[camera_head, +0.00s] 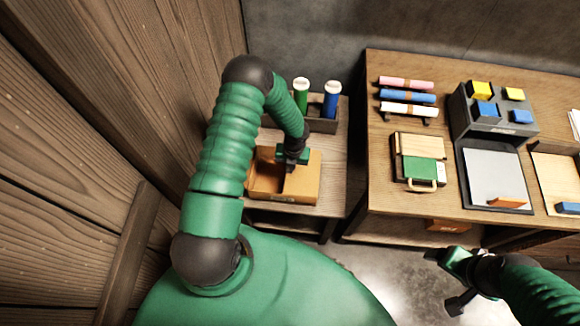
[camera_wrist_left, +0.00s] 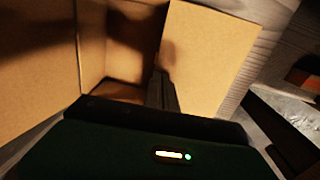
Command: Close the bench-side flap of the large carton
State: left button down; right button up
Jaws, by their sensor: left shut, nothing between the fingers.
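The large carton (camera_head: 284,199) is an open brown cardboard box on a low wooden stand. Its inside shows at the left in the head view, and as a dark hollow in the left wrist view. The bench-side flap (camera_head: 306,178) is a plain panel on the carton's right; its exact angle is hard to tell. It also shows in the left wrist view (camera_wrist_left: 210,55). My left gripper (camera_head: 290,168) is shut and empty, fingers pointing down at the flap's inner edge; I cannot tell whether they touch it. My right gripper (camera_head: 452,282) is low at the right, away from the carton.
A dark holder (camera_head: 322,125) with a green and a blue cylinder stands behind the carton. The workbench (camera_head: 385,190) at the right carries rolls, a bin of blocks (camera_head: 500,125) and boards. A gap separates stand and bench. A plank wall (camera_head: 110,110) is close at the left.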

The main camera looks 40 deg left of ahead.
aim_at(294, 172)
pick_arm(q)
jog(key=shift+w+a+r, duration=0.1)
jog(key=shift+r, duration=0.55)
notch_tip(294, 172, up, 16)
jog(key=d, duration=0.1)
jog(key=shift+w+p, duration=0.4)
jog(key=shift+p, duration=0.05)
